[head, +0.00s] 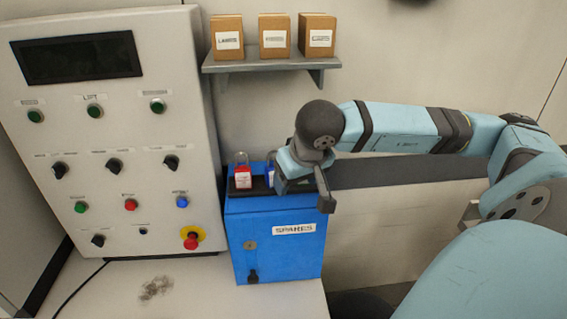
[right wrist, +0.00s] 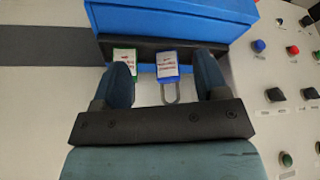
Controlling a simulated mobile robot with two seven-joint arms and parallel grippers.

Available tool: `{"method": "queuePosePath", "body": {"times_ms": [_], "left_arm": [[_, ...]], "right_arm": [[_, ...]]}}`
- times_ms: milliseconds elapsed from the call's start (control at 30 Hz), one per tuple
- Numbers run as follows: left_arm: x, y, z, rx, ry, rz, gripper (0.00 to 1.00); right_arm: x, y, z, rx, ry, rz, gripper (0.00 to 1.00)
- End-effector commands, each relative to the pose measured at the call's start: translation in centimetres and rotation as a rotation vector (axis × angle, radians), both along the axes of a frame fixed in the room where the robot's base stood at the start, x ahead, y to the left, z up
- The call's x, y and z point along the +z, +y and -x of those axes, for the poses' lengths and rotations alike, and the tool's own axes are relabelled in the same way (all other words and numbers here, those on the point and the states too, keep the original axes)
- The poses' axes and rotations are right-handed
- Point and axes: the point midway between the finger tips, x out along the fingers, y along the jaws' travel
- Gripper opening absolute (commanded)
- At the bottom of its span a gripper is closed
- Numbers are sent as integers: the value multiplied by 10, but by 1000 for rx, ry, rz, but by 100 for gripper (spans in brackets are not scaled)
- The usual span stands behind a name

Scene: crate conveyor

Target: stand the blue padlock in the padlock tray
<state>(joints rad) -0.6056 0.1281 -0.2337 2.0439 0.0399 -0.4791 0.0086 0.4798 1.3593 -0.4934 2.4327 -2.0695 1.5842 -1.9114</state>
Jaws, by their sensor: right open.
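The blue padlock (right wrist: 167,65) stands in the black padlock tray (right wrist: 143,46) on top of a blue cabinet, its shackle toward the camera in the right wrist view. In the head view only a sliver of the blue padlock (head: 270,176) shows behind my right gripper (head: 284,184). My right gripper, in the wrist view (right wrist: 164,68), is open, with one finger on each side of the blue padlock and gaps visible between. In the head view the tray (head: 259,186) is partly covered by the gripper. My left gripper is out of view.
A red padlock (head: 243,177) stands at the tray's left end. A green padlock (right wrist: 124,58) is beside the blue one, partly behind a finger. The blue SPARES cabinet (head: 270,247) adjoins a control panel (head: 120,190). A shelf (head: 270,62) with boxes is above.

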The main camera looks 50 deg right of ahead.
Motion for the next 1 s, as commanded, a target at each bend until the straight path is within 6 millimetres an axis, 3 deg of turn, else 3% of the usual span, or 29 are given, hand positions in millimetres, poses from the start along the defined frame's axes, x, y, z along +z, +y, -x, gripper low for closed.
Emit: {"method": "queuePosePath", "body": {"times_ms": [233, 1000], "left_arm": [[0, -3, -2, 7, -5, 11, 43], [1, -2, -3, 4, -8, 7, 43]], "right_arm": [[0, 7, 21, 0, 0, -1, 67], [0, 7, 22, 0, 0, -1, 67]]}}
